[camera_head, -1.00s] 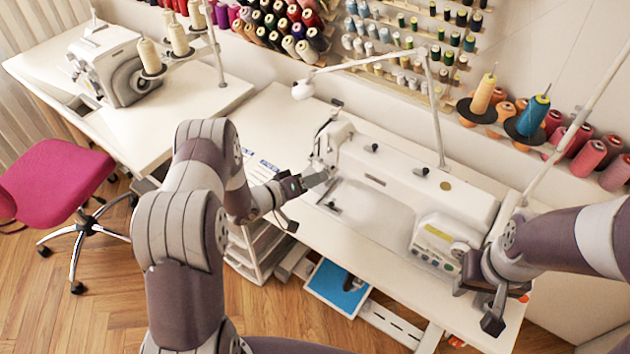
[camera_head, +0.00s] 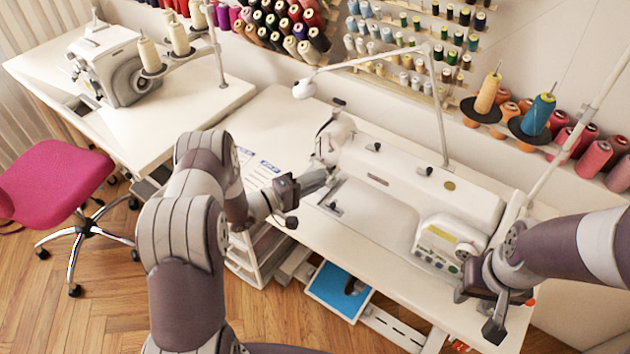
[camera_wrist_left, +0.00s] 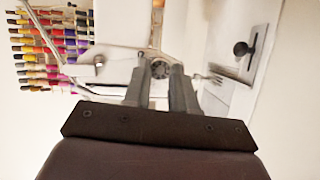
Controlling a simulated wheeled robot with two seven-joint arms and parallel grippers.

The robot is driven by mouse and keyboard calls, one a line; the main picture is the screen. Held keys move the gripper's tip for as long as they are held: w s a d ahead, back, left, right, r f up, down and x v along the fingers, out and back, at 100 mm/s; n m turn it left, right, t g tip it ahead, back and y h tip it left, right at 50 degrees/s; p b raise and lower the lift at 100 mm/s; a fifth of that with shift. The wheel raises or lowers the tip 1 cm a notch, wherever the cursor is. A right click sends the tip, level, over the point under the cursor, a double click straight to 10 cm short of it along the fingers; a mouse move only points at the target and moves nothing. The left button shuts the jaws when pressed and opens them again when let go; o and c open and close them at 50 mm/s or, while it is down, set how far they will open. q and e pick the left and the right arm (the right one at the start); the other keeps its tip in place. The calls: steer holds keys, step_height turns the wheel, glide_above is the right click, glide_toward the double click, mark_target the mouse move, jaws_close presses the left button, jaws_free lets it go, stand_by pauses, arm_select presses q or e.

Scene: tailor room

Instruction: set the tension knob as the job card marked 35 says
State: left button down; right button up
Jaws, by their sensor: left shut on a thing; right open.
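The tension knob (camera_wrist_left: 160,69) is a small dark round part on the white sewing machine. In the left wrist view it sits between the fingertips of my left gripper (camera_wrist_left: 163,82), which is shut on it. In the head view my left gripper (camera_head: 318,180) is at the left end of the sewing machine (camera_head: 420,183) and hides the knob. White cards with blue marks (camera_head: 262,170) lie on the table behind my left arm, partly covered; their numbers are too small to read. My right gripper (camera_head: 495,312) is open and empty at the table's front right, beside the machine's control panel.
A lamp arm (camera_head: 375,62) stands over the machine. Thread cones (camera_head: 535,118) stand at the right. A second machine (camera_head: 110,65) is on the left table, with a pink chair (camera_head: 55,180) before it. A drawer unit (camera_head: 255,255) stands below my left arm.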

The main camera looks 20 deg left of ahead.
stand_by(0.3)
arm_select(q)
steer(key=c, duration=0.9)
jaws_free()
steer(key=shift+a, duration=0.1)
steer(key=shift+s, duration=0.1)
steer(key=b+v, duration=0.1)
steer(key=v, duration=1.1)
steer(key=shift+s+a+f, duration=0.1)
steer(key=shift+s+a, duration=0.1)
